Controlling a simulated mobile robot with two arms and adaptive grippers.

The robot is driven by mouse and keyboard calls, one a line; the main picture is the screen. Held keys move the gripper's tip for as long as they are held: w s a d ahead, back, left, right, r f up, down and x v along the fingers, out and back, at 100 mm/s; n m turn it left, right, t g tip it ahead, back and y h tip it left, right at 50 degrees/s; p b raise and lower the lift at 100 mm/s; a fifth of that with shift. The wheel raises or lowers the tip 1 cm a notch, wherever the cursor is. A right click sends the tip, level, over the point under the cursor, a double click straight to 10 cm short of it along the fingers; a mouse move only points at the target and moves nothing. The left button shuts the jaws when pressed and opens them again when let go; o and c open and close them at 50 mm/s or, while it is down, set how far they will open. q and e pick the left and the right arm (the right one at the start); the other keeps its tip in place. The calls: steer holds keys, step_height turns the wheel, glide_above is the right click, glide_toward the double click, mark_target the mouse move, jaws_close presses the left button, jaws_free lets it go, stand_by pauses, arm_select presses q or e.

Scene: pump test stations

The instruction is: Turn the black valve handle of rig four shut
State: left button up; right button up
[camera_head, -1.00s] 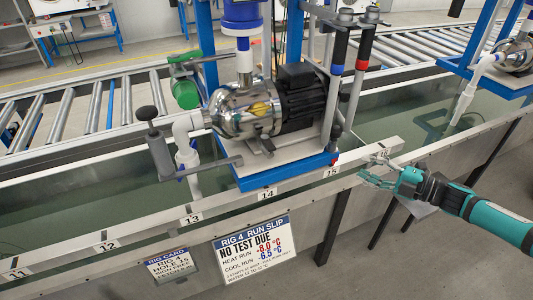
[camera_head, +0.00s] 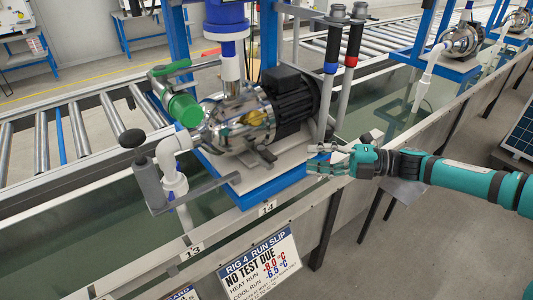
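Rig four's pump (camera_head: 240,118) is a shiny metal body with a black motor (camera_head: 290,100), on a blue-edged plate (camera_head: 255,190) over the water trough. I cannot tell which black part is the valve handle. My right gripper (camera_head: 314,160) is open and empty by the plate's right corner, pointing left. My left gripper is out of view.
The trough rim (camera_head: 225,222) carries number tags 13 and 14. A sign (camera_head: 260,265) reading "RIG 4 RUN SLIP, NO TEST DUE" hangs on its front. A roller conveyor (camera_head: 85,130) runs behind. Another pump rig (camera_head: 460,45) stands at the back right.

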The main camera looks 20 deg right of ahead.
mark_target(274, 156)
steer(key=x, duration=1.1)
steer(key=shift+w+a+f, duration=0.1)
steer(key=shift+w+a, duration=0.15)
steer(key=shift+a, duration=0.1)
steer(key=shift+c, duration=0.3)
jaws_close()
